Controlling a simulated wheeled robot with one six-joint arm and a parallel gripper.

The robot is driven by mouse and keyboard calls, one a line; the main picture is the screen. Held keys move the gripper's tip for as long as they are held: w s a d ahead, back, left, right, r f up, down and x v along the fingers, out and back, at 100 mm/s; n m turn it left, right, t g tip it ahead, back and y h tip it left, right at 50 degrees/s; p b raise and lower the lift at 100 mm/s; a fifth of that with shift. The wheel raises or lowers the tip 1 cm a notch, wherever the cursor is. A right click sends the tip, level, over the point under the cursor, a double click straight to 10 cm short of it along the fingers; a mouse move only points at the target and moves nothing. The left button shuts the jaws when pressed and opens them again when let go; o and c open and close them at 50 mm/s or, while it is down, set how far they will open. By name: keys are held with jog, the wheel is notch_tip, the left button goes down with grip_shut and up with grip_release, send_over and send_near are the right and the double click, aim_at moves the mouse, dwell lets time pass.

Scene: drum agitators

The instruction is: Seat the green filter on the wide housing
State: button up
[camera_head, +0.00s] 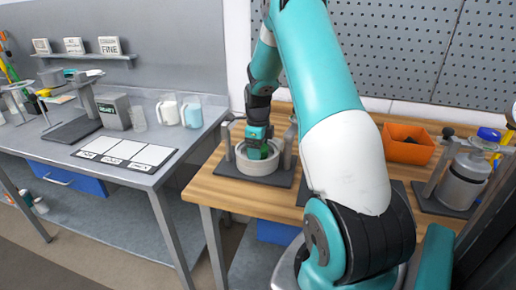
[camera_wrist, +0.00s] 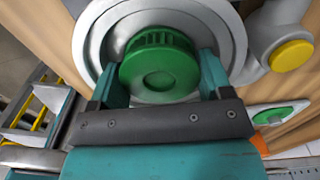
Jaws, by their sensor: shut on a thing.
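The green filter (camera_wrist: 159,62) is a round ribbed piece, and it sits between the two fingers of my gripper (camera_wrist: 158,82) in the wrist view. My gripper is shut on it. The wide housing (camera_wrist: 232,40) is a pale grey ring around and behind the filter. In the head view the housing (camera_head: 258,167) stands on a dark base plate on the wooden bench. My gripper (camera_head: 257,150) is over its opening, with the green filter (camera_head: 268,149) partly hidden. I cannot tell whether the filter touches the housing's seat.
An orange bin (camera_head: 408,144) and a clear-bodied stand (camera_head: 461,185) are on the right of the bench. A yellow cap (camera_wrist: 292,55) and another green round part (camera_wrist: 275,114) lie right of the housing. A grey table (camera_head: 165,140) stands left.

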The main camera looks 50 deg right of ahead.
jog(key=shift+f, duration=0.1)
dwell(0.3)
jog(key=o, duration=0.9)
jog(key=shift+o, duration=0.2)
jog(key=shift+w+r, duration=0.15)
jog(key=shift+r, duration=0.3)
notch_tip(320, 180, up, 16)
jog(key=b, duration=0.1)
jog(key=shift+r+b, duration=0.25)
jog(key=shift+b, duration=0.05)
